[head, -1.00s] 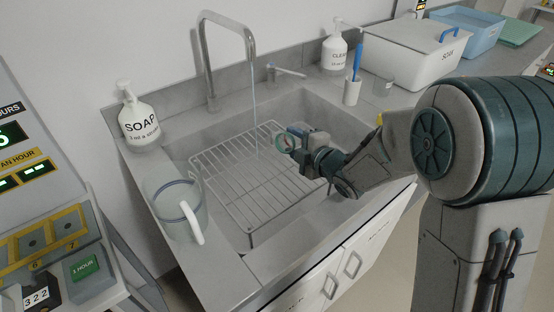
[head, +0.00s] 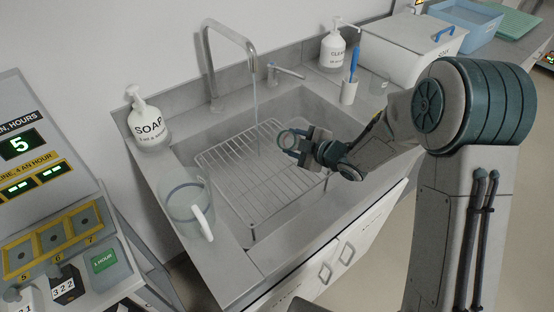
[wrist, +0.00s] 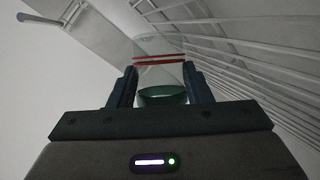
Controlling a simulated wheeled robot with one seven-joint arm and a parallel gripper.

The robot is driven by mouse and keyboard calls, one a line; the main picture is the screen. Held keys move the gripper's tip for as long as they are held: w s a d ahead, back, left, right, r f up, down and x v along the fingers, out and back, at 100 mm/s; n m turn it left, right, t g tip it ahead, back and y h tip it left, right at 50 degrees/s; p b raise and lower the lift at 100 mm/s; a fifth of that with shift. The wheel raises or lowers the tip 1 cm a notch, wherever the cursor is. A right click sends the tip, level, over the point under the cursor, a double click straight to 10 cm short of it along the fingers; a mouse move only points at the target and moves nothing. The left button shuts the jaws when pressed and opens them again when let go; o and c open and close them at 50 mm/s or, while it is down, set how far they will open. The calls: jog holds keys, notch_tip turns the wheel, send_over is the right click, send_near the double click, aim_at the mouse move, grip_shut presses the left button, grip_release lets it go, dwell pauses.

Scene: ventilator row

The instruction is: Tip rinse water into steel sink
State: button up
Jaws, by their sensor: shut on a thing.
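The grey steel sink (head: 312,104) is set into the counter, with a wire rack (head: 235,172) inside it. A thin stream of water (head: 256,113) runs from the curved tap (head: 213,62) into the sink. My gripper (head: 293,143) is over the right part of the sink, above the rack, shut on a clear cup (head: 287,139). In the wrist view the clear cup (wrist: 160,62) sits between my two fingers, with red lines around it and something dark green at its near end. Whether it holds water I cannot tell.
A clear jug (head: 187,200) with a white handle stands on the counter left of the sink. A soap bottle (head: 147,124), a second pump bottle (head: 333,50), a white cup with a blue brush (head: 349,92) and a white tub (head: 405,52) stand around the basin.

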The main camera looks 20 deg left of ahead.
jog(key=shift+w+r+m+g+p, duration=0.15)
jog(key=shift+r+m+g+p, duration=0.15)
jog(key=shift+p, duration=0.5)
jog(key=shift+w+r+m+g+p, duration=0.15)
jog(key=shift+r+p, duration=0.25)
jog(key=shift+p, duration=0.4)
jog(key=p, duration=0.1)
jog(key=w+m+g+p, duration=0.1)
jog(key=p, duration=0.1)
jog(key=shift+w+d+f, duration=0.2)
jog(key=shift+f, duration=0.05)
jog(key=w+r+m+p, duration=0.1)
jog(key=p, duration=0.3)
jog(key=shift+w+d+g, duration=0.1)
jog(key=shift+w+g, duration=0.05)
jog(key=shift+g, duration=0.2)
jog(key=p, duration=0.2)
jog(key=w+m+g+p, duration=0.1)
jog(key=shift+w+d+f+m+p, duration=0.15)
jog(key=shift+w+f+m+p, duration=0.1)
jog(key=shift+f+p, duration=0.15)
jog(key=shift+w+d+f+m+g+y+p, duration=0.1)
jog(key=shift+w+f+m+g+y+p, duration=0.25)
jog(key=shift+w+m+p, duration=0.35)
jog(key=shift+f, duration=0.1)
